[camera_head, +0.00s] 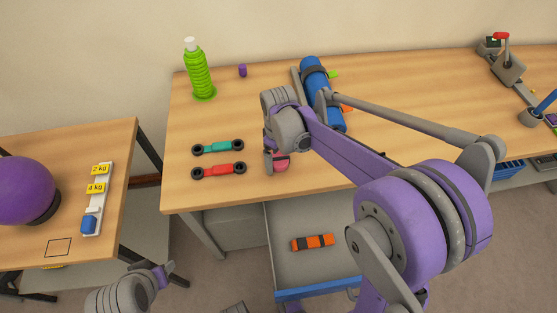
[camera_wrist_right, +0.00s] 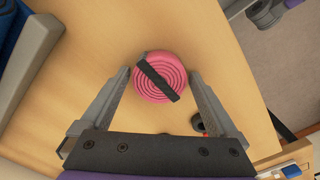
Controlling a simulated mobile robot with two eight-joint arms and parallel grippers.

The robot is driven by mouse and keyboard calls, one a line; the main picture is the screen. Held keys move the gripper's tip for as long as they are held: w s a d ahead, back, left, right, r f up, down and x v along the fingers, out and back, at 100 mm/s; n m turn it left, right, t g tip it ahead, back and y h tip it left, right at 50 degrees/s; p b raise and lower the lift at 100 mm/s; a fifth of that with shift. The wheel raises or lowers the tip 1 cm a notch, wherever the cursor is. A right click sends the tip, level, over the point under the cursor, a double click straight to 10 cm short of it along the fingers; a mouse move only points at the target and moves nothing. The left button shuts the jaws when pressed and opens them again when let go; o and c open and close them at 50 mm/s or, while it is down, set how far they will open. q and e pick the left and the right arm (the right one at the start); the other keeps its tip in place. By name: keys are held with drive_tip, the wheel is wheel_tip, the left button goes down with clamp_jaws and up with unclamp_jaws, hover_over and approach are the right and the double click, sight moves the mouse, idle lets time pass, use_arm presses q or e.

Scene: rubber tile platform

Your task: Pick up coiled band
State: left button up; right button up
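The coiled band (camera_wrist_right: 158,78) is a pink spiral disc with a dark strap across it. In the right wrist view it lies on the wooden table between the fingertips of my right gripper (camera_wrist_right: 160,82), which is open. Gaps show between the band and the fingers. In the head view the band (camera_head: 281,165) shows as a pink patch near the table's front edge, partly hidden by my right gripper (camera_head: 276,160) above it. My left gripper (camera_head: 163,274) is at the bottom left, away from the band; its finger opening is not clear.
A teal dumbbell (camera_head: 218,147) and a red dumbbell (camera_head: 219,170) lie left of the band on the table (camera_head: 190,125). A green bottle (camera_head: 200,78) stands behind them. A blue roll (camera_head: 318,80) lies behind my right arm. An open drawer (camera_head: 290,265) sits below the front edge.

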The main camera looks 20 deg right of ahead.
drive_tip(key=c, duration=1.1)
